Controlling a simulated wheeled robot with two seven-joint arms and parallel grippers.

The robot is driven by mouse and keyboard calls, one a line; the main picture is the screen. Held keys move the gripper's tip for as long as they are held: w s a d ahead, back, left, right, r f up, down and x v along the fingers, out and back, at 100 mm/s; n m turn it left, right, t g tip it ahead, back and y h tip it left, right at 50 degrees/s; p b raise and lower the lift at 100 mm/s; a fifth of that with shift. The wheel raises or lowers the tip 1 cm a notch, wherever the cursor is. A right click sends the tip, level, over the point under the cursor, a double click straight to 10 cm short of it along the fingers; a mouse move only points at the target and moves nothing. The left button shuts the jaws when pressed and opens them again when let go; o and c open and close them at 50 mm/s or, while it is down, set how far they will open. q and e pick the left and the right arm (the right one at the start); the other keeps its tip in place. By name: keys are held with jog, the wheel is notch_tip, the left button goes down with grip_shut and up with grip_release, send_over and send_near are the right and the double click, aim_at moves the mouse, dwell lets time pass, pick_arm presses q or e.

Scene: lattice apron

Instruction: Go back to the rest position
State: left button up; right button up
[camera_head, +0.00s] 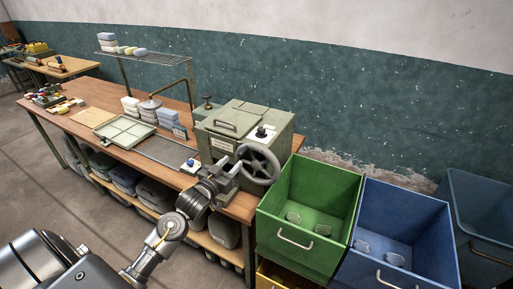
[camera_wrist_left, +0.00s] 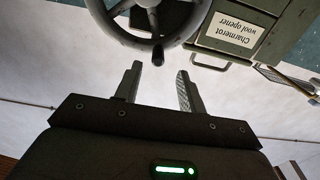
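My left arm reaches in from the lower left of the head view. Its gripper (camera_head: 236,168) is just in front of a green-grey machine (camera_head: 222,127), close to the left side of its dark handwheel (camera_head: 260,166). In the left wrist view the gripper's two fingers (camera_wrist_left: 160,88) stand apart with nothing between them. A label on the machine (camera_wrist_left: 235,33) reads "Charmerot wool opener", upside down. My right gripper is not in view.
The machine stands on a long wooden workbench (camera_head: 112,151) with a wire shelf (camera_head: 150,58), trays and pale blocks. Green (camera_head: 310,251) and blue (camera_head: 420,222) open bins stand right of it. Grey floor (camera_head: 30,190) is open at the left.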

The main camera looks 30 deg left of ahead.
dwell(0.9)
pick_arm(q)
notch_tip(320, 180, down, 20)
jog(key=s+a+f+m+g+y+b, duration=0.1)
jog(key=s+a+g+b, duration=0.1)
jog(key=g, duration=0.2)
jog(key=s+d+f+g+b, duration=0.15)
jog(key=s+f, duration=0.45)
jog(key=f, duration=0.6)
jog(key=s+d+f+g+b, duration=0.1)
jog(key=s+f+g+b, duration=0.15)
jog(key=s+f, duration=0.65)
jog(key=s+d+f+g+b, duration=0.2)
jog(key=s+d+f+g, duration=0.1)
jog(key=s+f, duration=0.7)
jog(key=s+d+f+m+g+h+b, duration=0.1)
jog(key=s+d+f+g+b, duration=0.2)
jog(key=s+f, duration=0.7)
jog(key=s+d+f+g+b, duration=0.3)
jog(key=s+d+f, duration=0.3)
jog(key=s+f, duration=0.4)
jog(key=s, duration=0.3)
jog(key=shift+s+d+m, duration=0.15)
jog(key=shift+s+m, duration=0.15)
jog(key=shift+s, duration=0.05)
